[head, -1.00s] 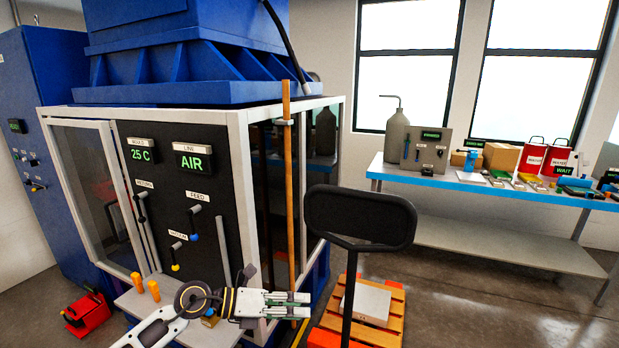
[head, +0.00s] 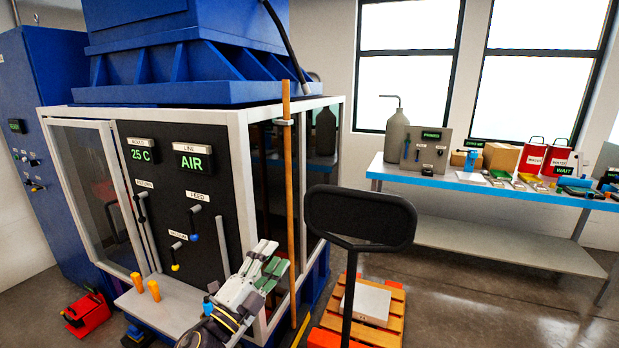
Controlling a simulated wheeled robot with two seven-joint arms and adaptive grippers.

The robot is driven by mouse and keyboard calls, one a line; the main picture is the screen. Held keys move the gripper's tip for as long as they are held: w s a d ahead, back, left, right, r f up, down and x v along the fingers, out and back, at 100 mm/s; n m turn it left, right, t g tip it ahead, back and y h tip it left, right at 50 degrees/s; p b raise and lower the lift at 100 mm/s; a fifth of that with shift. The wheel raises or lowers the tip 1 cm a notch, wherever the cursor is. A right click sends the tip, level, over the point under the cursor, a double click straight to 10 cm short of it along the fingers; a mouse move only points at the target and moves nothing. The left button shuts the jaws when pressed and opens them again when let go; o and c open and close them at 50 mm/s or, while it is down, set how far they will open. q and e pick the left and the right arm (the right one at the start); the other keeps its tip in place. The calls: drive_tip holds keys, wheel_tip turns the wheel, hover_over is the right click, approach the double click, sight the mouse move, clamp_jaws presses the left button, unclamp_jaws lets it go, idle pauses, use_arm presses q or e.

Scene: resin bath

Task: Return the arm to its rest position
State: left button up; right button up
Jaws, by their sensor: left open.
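My left gripper (head: 268,262) is in the head view at the lower middle, in front of the right corner of the machine's white frame. Its fingers point up and to the right, apart, with nothing between them. It is close to the upright wooden pole (head: 289,190) in the picture; whether they touch I cannot tell. My left arm comes in from the bottom edge. My right gripper is not in view.
The black panel (head: 218,240) with its levers, a grey ledge with orange pegs (head: 154,290) and a black-framed post (head: 360,218) surround the arm. A wooden pallet (head: 394,322) stands at right. A blue-edged bench (head: 480,184) stands behind. Open floor lies between.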

use_arm(q)
drive_tip(key=s+a+f+n+g+y, duration=0.4)
drive_tip(key=a+f+n+y, duration=0.85)
drive_tip(key=f+n, duration=0.3)
drive_tip(key=s+f+n+g+h, duration=0.1)
drive_tip(key=s+f+n+g, duration=0.1)
drive_tip(key=s+f+g, duration=0.65)
drive_tip(key=s+f+n+g+h, duration=0.1)
drive_tip(key=s+f+n+g, duration=0.15)
drive_tip(key=s+f, duration=0.65)
drive_tip(key=s+a+f+m+g, duration=0.1)
drive_tip(key=s+a+f, duration=0.15)
drive_tip(key=f, duration=1.25)
drive_tip(key=s+a+f, duration=0.1)
drive_tip(key=s+f, duration=0.2)
drive_tip(key=f, duration=1.2)
drive_tip(key=s+a+f, duration=0.3)
drive_tip(key=s+f, duration=0.6)
drive_tip(key=s, duration=0.1)
drive_tip(key=s+a+f+g+y, duration=0.1)
drive_tip(key=s+a+f, duration=0.3)
drive_tip(key=s+f, duration=0.6)
drive_tip(key=shift+s+a, duration=0.15)
drive_tip(key=shift+a, duration=0.15)
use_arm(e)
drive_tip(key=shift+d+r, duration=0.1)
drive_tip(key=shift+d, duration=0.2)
